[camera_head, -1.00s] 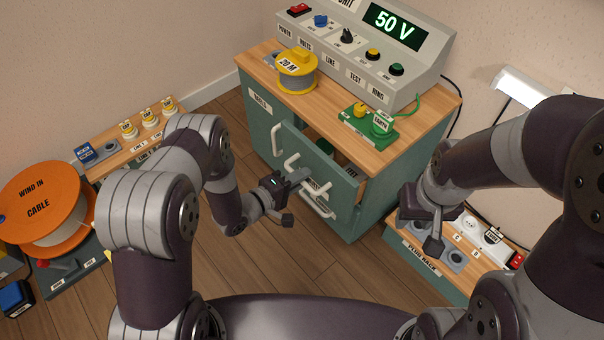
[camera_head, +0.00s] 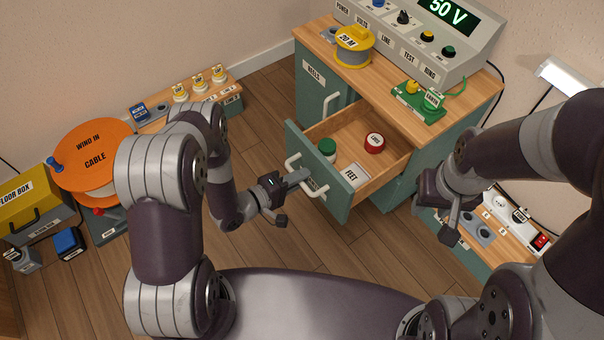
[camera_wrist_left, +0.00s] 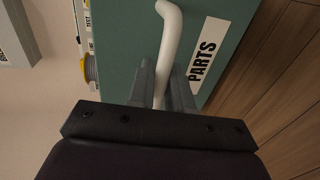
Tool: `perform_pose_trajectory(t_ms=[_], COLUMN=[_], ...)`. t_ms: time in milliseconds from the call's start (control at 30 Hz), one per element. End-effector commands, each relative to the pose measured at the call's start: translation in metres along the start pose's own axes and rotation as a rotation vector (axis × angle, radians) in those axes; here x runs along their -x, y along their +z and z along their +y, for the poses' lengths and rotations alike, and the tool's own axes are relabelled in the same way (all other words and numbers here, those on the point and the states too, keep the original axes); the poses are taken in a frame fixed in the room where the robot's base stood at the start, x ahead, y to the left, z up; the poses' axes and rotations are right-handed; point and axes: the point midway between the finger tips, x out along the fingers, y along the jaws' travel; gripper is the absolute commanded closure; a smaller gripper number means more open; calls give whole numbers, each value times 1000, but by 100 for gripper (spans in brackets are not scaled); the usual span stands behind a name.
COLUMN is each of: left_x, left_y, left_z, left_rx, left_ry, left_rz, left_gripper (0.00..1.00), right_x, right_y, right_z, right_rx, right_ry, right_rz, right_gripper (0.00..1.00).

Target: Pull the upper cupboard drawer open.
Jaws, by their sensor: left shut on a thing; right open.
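The upper drawer (camera_head: 352,190) of the green cupboard (camera_head: 385,193) is pulled well out, so its inside shows. My left gripper (camera_head: 300,177) is at the white handle on the drawer's front. In the left wrist view the fingers (camera_wrist_left: 162,88) are shut on the white bar handle (camera_wrist_left: 170,38), beside a label reading PARTS (camera_wrist_left: 206,56). In the drawer are a green round thing (camera_head: 327,148), a red-rimmed round thing (camera_head: 375,142) and a white FEET label or box (camera_head: 354,175). My right gripper (camera_head: 446,222) is open and empty, right of the cupboard.
On the cupboard top are a yellow 20 M reel (camera_head: 353,45), a green earth block (camera_head: 418,100) and the 50 V test unit (camera_head: 440,45). A plug bench (camera_head: 500,235) stands at the right. An orange cable reel (camera_head: 93,150) stands at the left. Floor before the drawer is clear.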

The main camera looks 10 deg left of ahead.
Motion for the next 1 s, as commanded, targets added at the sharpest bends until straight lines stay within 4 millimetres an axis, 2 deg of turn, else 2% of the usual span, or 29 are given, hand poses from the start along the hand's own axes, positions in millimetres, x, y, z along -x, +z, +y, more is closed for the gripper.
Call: perform_pose_trajectory(t_ms=[367,400,433,767,867,1000], left_x=[1,1,1,4,18,51], left_y=[0,0,0,0,-1,-2], left_z=[0,0,0,1,2,4], left_rx=[0,0,0,1,3,6], left_ry=[-1,-1,-1,-1,-2,-2], left_rz=[-1,-1,-1,1,4,7], left_gripper=[100,68,65,65,65,65], right_x=[0,0,0,2,9,22], right_y=[0,0,0,0,-1,-3], right_z=[0,0,0,0,0,0], right_rx=[0,0,0,0,0,0], right_ry=[0,0,0,0,0,0], right_rz=[0,0,0,0,0,0], right_gripper=[57,57,57,57,57,57])
